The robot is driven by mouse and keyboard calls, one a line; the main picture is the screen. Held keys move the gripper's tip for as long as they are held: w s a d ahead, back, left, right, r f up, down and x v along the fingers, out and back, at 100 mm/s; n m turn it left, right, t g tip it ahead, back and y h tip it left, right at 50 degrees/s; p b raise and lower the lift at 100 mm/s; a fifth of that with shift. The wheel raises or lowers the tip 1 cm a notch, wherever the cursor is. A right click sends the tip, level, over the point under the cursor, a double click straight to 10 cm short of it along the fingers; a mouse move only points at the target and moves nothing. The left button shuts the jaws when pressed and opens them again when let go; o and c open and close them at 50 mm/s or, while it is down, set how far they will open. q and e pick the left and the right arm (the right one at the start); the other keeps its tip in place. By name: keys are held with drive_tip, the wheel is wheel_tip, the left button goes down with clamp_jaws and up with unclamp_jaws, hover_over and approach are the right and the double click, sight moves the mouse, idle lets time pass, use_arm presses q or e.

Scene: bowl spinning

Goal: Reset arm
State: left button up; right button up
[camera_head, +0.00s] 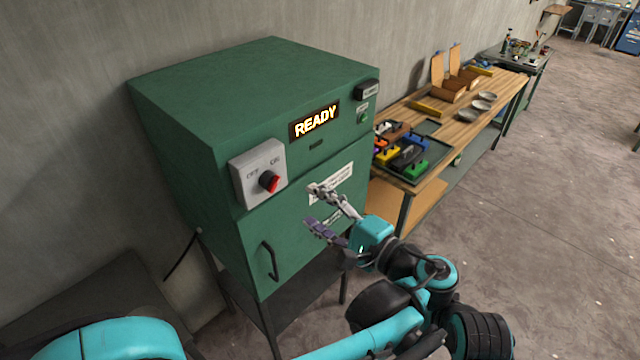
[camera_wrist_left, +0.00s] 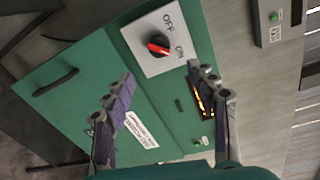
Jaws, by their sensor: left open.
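My left gripper (camera_head: 315,208) is open and empty, in front of the green cabinet (camera_head: 190,125). Its two fingers are spread apart near the white label on the cabinet front. In the left wrist view the open fingers (camera_wrist_left: 160,76) face the cabinet, with a grey switch plate (camera_wrist_left: 148,62) beyond them. The plate is marked OFF and ON and carries a black and red knob (camera_head: 269,182). The fingers look apart from the knob. The cabinet display (camera_head: 314,120) reads READY. My right gripper is not in view.
The cabinet door, with a black handle (camera_head: 269,260), looks closed. A wooden workbench (camera_head: 462,122) behind to the right holds a tray of coloured items, grey bowls (camera_head: 480,105) and brown boxes. Open concrete floor (camera_head: 560,220) lies to the right.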

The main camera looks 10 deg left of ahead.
use_arm(q)
drive_tip(key=s+a+f+n+g+h+b, duration=0.1)
drive_tip(key=a+f+g+h+b, duration=0.2)
drive_tip(key=a+f, duration=0.4)
drive_tip(key=s+a+f+n+g+h+b, duration=0.15)
drive_tip(key=a+f+b, duration=0.35)
drive_tip(key=f, duration=0.5)
drive_tip(key=s+f+n+h+b, duration=0.3)
drive_tip(key=f+h+b, duration=0.1)
drive_tip(key=f, duration=0.3)
drive_tip(key=s+f+n+t+h+b, duration=0.1)
drive_tip(key=s+f+n+h+b, duration=0.3)
drive_tip(key=f, duration=0.4)
drive_tip(key=shift+s+a+h, duration=0.2)
drive_tip(key=shift+s+h, duration=0.05)
drive_tip(key=shift+h, duration=0.3)
